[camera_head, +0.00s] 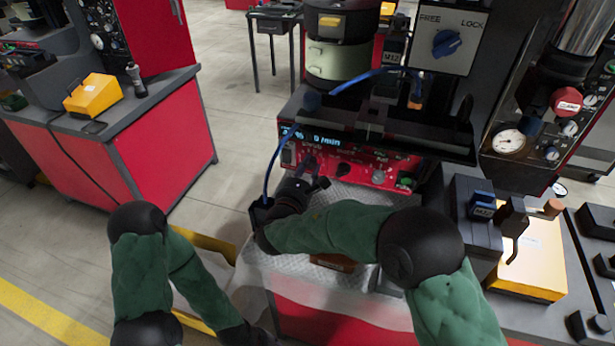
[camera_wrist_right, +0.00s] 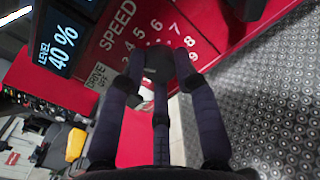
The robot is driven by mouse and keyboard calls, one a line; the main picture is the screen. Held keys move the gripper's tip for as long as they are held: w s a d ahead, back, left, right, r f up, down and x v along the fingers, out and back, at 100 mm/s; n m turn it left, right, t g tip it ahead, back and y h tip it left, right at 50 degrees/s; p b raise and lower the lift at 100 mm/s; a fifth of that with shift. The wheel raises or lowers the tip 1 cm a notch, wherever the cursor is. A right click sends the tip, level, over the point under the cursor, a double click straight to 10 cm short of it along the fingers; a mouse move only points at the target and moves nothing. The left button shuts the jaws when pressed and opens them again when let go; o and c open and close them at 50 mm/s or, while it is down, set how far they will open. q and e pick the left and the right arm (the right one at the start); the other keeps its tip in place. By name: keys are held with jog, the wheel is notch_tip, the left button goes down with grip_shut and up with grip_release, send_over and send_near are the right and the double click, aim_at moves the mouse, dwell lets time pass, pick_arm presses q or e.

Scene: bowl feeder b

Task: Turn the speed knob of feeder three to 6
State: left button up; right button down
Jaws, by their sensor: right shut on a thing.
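The feeder's red control panel (camera_head: 335,155) faces me below the bowl, with a lit display that seems to read 0/min. My right gripper (camera_head: 312,172) reaches up to the panel's left part and hides the speed knob in the head view. In the right wrist view, the dark speed knob (camera_wrist_right: 159,64) sits between the fingers of my right gripper (camera_wrist_right: 158,75), which is shut on it. The SPEED scale (camera_wrist_right: 155,28) shows digits from about 3 to 9 around it. The knob's pointer cannot be made out. My left arm runs down at the lower left; its gripper is out of view.
A blue cable (camera_head: 272,160) hangs left of the panel. A FREE/LOCK switch (camera_head: 446,43) is above right. A gauge (camera_head: 508,141) and a red knob (camera_head: 566,102) stand at the right. A yellow box (camera_head: 94,95) lies on the left bench. Perforated metal (camera_wrist_right: 260,110) lies beside the panel.

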jog(key=shift+f+m+b, duration=0.2)
jog(key=shift+m+b, duration=0.3)
jog(key=shift+m, duration=0.5)
jog(key=shift+r+m, duration=0.1)
jog(key=shift+m, duration=0.8)
jog(key=m, duration=1)
jog(key=shift+m, duration=0.4)
jog(key=c, duration=0.9)
grip_release()
jog(key=shift+s+r, duration=0.1)
